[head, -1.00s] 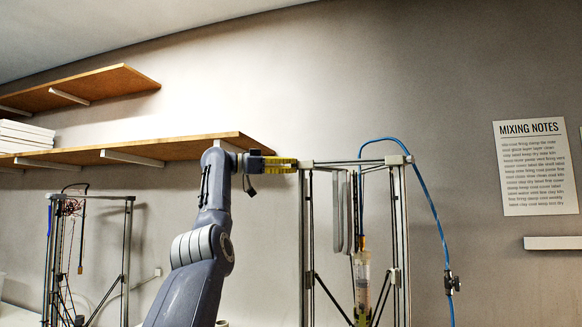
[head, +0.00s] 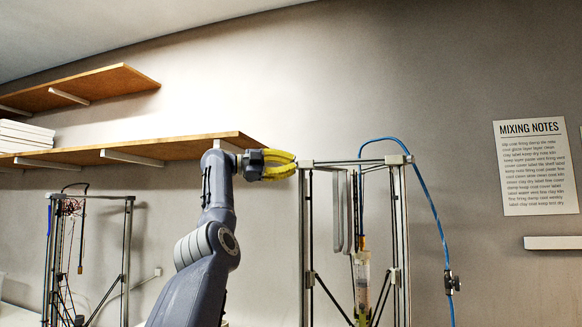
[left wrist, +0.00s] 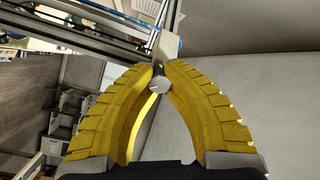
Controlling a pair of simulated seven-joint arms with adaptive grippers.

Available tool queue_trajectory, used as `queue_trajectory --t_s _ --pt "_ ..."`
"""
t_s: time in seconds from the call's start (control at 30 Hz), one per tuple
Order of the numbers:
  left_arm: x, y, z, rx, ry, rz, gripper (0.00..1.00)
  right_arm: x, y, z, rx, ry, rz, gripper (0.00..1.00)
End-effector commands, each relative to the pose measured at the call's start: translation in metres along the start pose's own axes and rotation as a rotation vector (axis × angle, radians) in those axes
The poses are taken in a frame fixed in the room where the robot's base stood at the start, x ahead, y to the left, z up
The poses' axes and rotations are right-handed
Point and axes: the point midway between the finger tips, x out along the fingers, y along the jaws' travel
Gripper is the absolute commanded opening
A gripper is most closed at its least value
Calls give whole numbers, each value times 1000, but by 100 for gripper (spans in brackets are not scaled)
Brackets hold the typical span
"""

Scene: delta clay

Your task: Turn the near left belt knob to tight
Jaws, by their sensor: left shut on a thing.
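My left gripper (head: 293,163), with curved yellow fingers, is at the top left corner of the tall delta printer frame (head: 307,240). In the left wrist view, its fingertips (left wrist: 161,70) meet around a small grey knob (left wrist: 158,84) on a short stem below a pale corner block (left wrist: 167,45). The gripper is shut on this knob. In the head view the fingers hide the knob. No mark showing how tight it is can be made out. My right gripper is in neither view.
A syringe (head: 362,280) hangs inside the frame, and a blue hose (head: 433,205) arcs from its top to a valve at right. A wooden shelf (head: 130,151) is behind my arm. Another printer frame (head: 126,250) stands at far left.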

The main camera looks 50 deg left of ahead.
Motion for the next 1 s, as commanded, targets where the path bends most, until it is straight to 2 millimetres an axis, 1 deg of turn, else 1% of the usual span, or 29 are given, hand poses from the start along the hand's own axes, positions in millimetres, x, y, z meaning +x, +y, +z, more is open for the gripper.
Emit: queue_trajectory --t_s 0.03,0.33,0.87,0.9,1.0 --pt "-1 -2 -3 23 7 -6 0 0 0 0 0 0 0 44" --pt "-1 -2 -2 111 7 -4 0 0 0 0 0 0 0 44" --pt "0 0 -2 127 6 0 0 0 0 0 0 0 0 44" --pt "0 0 -1 127 6 0 14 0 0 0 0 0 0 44" --pt "0 0 -1 126 5 1 25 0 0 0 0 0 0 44"
